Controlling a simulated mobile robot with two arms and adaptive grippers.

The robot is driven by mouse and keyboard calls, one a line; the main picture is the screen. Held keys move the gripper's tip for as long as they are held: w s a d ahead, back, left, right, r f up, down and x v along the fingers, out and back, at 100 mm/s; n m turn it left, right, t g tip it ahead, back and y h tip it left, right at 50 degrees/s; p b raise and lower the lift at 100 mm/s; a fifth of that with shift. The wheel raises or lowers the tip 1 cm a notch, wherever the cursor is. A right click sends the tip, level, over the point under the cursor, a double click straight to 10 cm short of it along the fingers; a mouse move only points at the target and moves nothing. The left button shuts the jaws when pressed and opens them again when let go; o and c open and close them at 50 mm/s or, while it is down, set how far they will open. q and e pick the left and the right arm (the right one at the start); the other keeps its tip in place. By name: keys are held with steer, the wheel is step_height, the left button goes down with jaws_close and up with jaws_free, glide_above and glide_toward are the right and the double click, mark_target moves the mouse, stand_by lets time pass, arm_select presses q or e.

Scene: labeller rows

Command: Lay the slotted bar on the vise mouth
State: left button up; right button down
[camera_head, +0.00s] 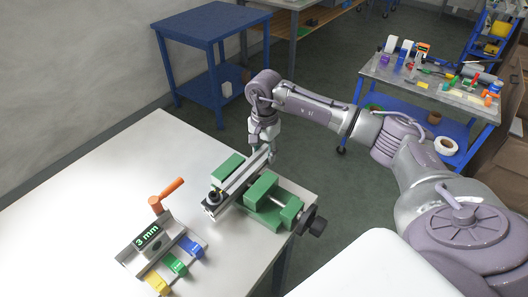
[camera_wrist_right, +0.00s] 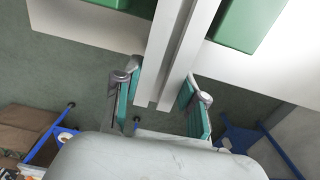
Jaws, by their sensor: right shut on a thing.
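The slotted bar (camera_head: 238,182) is a long grey bar with a lengthwise groove. In the head view it lies lengthwise along the gap between the green jaws of the vise (camera_head: 262,190); I cannot tell whether it touches them. My right gripper (camera_head: 265,149) is at the bar's far end, shut on it. In the right wrist view the bar (camera_wrist_right: 178,50) runs up from between the teal-padded fingers (camera_wrist_right: 160,105), with green vise blocks on both sides. The vise mouth is mostly hidden under the bar. My left gripper is not in view.
The vise stands at the right edge of a pale table (camera_head: 75,200). A grey rack with yellow, green and blue tabs and a "3 mm" display (camera_head: 148,237) is at front left, beside an orange handle (camera_head: 167,194). A blue table (camera_head: 210,30) and a cluttered cart (camera_head: 430,85) stand beyond.

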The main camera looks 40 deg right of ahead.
steer(key=c, duration=0.6)
jaws_free()
step_height(320, 180, up, 12)
steer(key=shift+r, duration=0.1)
stand_by(0.4)
